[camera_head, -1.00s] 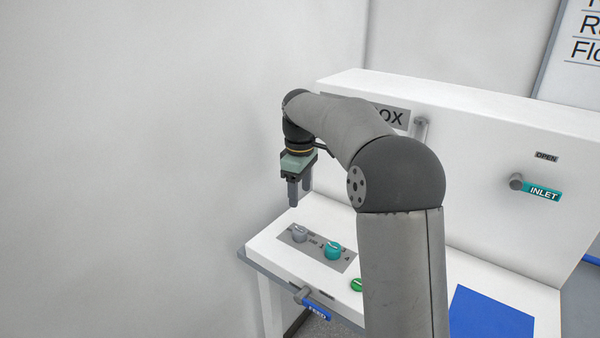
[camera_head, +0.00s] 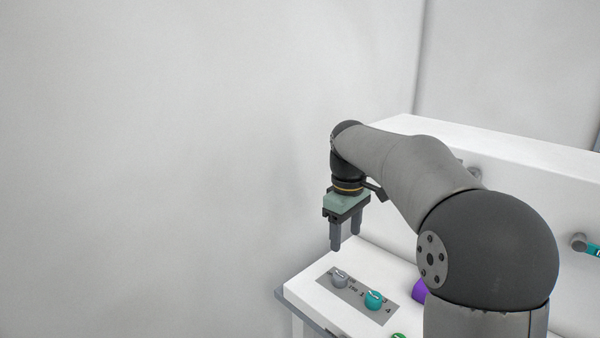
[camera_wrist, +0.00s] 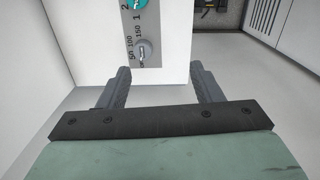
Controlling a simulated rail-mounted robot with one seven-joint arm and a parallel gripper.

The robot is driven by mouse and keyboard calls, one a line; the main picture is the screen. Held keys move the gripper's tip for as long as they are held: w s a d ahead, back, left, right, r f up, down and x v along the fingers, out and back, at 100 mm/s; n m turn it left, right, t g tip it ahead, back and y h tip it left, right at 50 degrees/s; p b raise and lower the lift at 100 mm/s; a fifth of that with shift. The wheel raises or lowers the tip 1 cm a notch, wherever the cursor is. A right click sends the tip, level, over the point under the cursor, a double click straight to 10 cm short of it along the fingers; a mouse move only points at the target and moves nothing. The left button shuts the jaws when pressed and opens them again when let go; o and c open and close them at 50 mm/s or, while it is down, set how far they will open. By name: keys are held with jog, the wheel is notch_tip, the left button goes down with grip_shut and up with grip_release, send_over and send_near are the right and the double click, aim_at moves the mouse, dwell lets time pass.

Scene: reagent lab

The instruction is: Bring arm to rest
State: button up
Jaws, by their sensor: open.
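My gripper (camera_head: 346,243) hangs at the end of my arm, fingers pointing down, above the left end of the white bench unit. Its two fingers are apart with nothing between them. In the wrist view my gripper (camera_wrist: 160,88) also shows open and empty. The grey knob (camera_head: 340,279) on the control panel lies below the fingertips, with a visible gap. The grey knob also shows in the wrist view (camera_wrist: 144,50), beyond the fingers.
A teal knob (camera_head: 374,300) sits beside the grey one. A green button (camera_head: 399,336) and a purple object (camera_head: 420,291) are partly hidden near my arm. A teal-handled valve (camera_head: 590,246) is on the upright panel (camera_head: 560,190). A bare wall (camera_head: 180,170) stands at left.

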jog(key=s+f+m, duration=0.3)
jog(key=s+f, duration=0.1)
jog(key=s, duration=0.5)
jog(key=s+f+m, duration=0.2)
jog(key=s+f, duration=0.3)
jog(key=s, duration=0.5)
jog(key=s+f+m, duration=0.3)
jog(key=s+f, duration=0.1)
jog(key=s, duration=0.6)
jog(key=shift+s+d+f+m, duration=0.15)
jog(key=shift+s+d+m, duration=0.1)
jog(key=shift+d+m, duration=0.05)
jog(key=shift+d, duration=0.1)
